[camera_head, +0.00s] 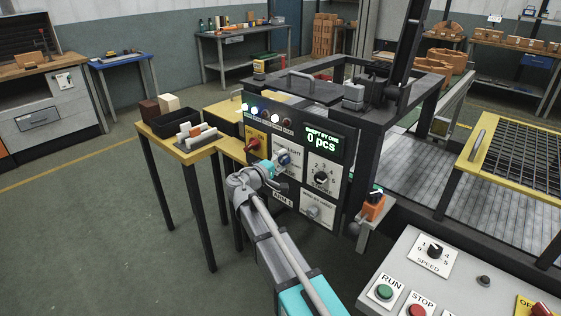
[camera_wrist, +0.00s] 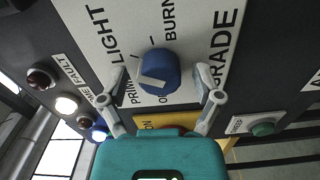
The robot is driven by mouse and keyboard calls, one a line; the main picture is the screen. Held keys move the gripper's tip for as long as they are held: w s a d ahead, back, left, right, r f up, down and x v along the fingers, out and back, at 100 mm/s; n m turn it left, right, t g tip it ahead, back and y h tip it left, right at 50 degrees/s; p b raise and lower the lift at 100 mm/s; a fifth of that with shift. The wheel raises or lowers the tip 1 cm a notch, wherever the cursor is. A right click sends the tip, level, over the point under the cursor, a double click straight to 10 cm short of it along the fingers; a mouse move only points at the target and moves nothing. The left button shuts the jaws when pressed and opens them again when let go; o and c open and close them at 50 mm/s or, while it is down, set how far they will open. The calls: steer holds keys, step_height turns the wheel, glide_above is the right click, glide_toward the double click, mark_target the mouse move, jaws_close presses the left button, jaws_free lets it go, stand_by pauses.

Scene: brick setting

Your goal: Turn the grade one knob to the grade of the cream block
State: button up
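A cream block (camera_head: 168,102) stands beside a brown block (camera_head: 149,108) at the back of the small yellow-topped table. A dark control panel (camera_head: 337,193) carries several knobs. In the wrist view, a blue knob (camera_wrist: 160,70) with a white pointer sits on a white plate lettered LIGHT, PRIME, BURN and GRADE. The pointer faces roughly toward LIGHT and PRIME. The blue knob also shows in the head view (camera_head: 284,157). My gripper (camera_wrist: 160,76) is open, one finger on each side of the blue knob, with gaps visible.
A black numbered knob (camera_head: 321,178) and a grey lower knob (camera_head: 312,211) are close by, with a red knob (camera_head: 252,145) at left. The display (camera_head: 322,143) reads 0 pcs. A black tray (camera_head: 170,126) and pale pieces (camera_head: 197,132) share the small table. A console (camera_head: 408,262) stands front right.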

steer(key=shift+s, duration=0.1)
steer(key=v, duration=1.2)
stand_by(0.6)
